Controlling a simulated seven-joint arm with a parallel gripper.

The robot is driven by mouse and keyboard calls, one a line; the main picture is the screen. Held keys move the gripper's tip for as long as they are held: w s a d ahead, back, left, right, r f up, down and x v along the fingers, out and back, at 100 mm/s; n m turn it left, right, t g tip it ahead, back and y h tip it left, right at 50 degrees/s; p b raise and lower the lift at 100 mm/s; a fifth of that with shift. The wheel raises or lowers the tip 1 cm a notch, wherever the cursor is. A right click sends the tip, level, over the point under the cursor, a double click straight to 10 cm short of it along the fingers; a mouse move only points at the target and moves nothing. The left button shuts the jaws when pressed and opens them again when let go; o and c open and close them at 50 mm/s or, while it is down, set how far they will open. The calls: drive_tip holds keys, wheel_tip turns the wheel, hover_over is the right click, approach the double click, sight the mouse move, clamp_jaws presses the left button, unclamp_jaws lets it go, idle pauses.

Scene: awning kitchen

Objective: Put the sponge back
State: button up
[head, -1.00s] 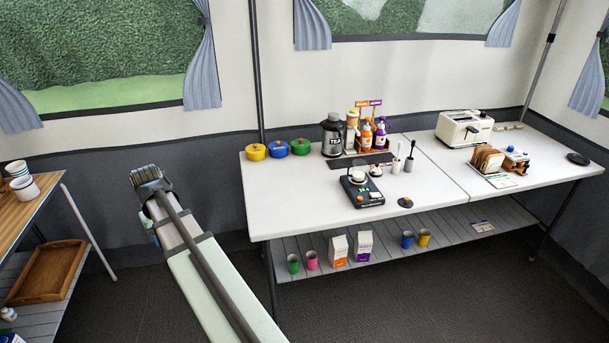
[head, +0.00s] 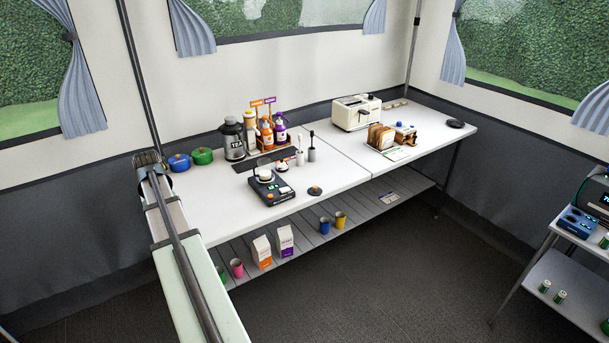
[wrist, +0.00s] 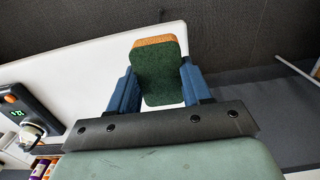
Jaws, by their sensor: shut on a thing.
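In the wrist view a sponge (wrist: 158,75) with a dark green face and an orange edge is between the two blue fingers of my gripper (wrist: 156,88). The fingers press on its left and right sides. The sponge is held above the white table and the floor beside it. In the head view my arm reaches up along the left end of the white table (head: 205,215). The fingers and the sponge cannot be made out there.
On the table are a blue pot (head: 179,163), a green pot (head: 202,156), a tea canister (head: 233,140), bottles in a rack (head: 266,134), a black scale (head: 271,189), a toaster (head: 356,112) and a toast rack (head: 381,137). A metal cart (head: 560,300) stands at right. Open floor lies between.

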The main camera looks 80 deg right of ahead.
drive_tip(key=s+d+m, duration=0.6)
drive_tip(key=s+d, duration=3)
drive_tip(key=d, duration=0.4)
drive_tip(key=n, duration=0.3)
hover_over(316, 174)
wheel_tip(316, 174, down, 9)
drive_tip(key=n, duration=0.3)
drive_tip(key=shift+w+d+f, duration=0.1)
drive_tip(key=shift+d+f, duration=0.05)
drive_tip(key=shift+f, duration=0.15)
drive_tip(key=o, duration=0.9)
drive_tip(key=shift+o, duration=0.2)
